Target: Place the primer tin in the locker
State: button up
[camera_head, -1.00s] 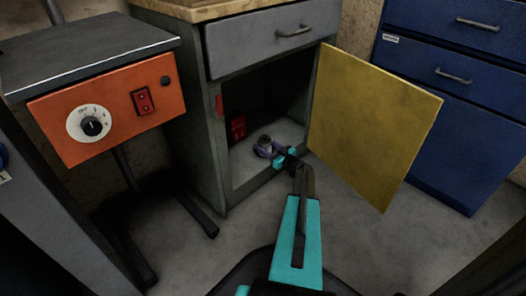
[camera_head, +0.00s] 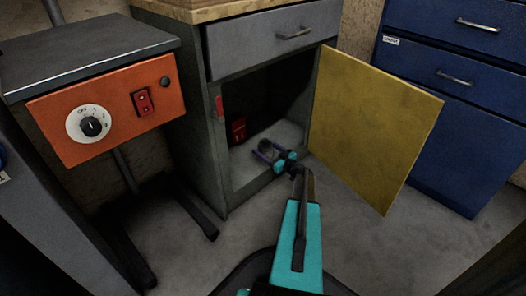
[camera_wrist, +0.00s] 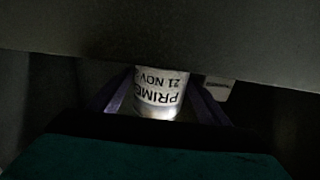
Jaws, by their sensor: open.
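The primer tin (camera_wrist: 160,92) is pale with dark lettering, which reads upside down in the wrist view. It also shows small and dim in the head view (camera_head: 266,146), on the floor of the locker near its opening. The locker (camera_head: 244,178) is the grey cabinet compartment with its yellow door (camera_head: 372,125) swung wide open. My gripper (camera_head: 266,153) reaches in through the opening. Its purple fingers are open, one on each side of the tin; in the wrist view gaps show between fingers and tin. The tin's lower part is partly hidden by my gripper.
A red object (camera_head: 238,129) stands inside the locker at the left. A small pale labelled thing (camera_wrist: 219,86) shows right of the tin in the wrist view. An orange-fronted unit (camera_head: 110,110) stands left, blue drawers (camera_head: 455,100) right. A closed drawer (camera_head: 270,38) is above.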

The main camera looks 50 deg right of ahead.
jog(key=shift+r, duration=0.2)
jog(key=shift+s, duration=0.35)
jog(key=s+p, duration=0.5)
jog(key=s, duration=0.6)
jog(key=shift+s+a, duration=0.15)
jog(key=shift+a, duration=0.3)
jog(key=shift+s, duration=0.1)
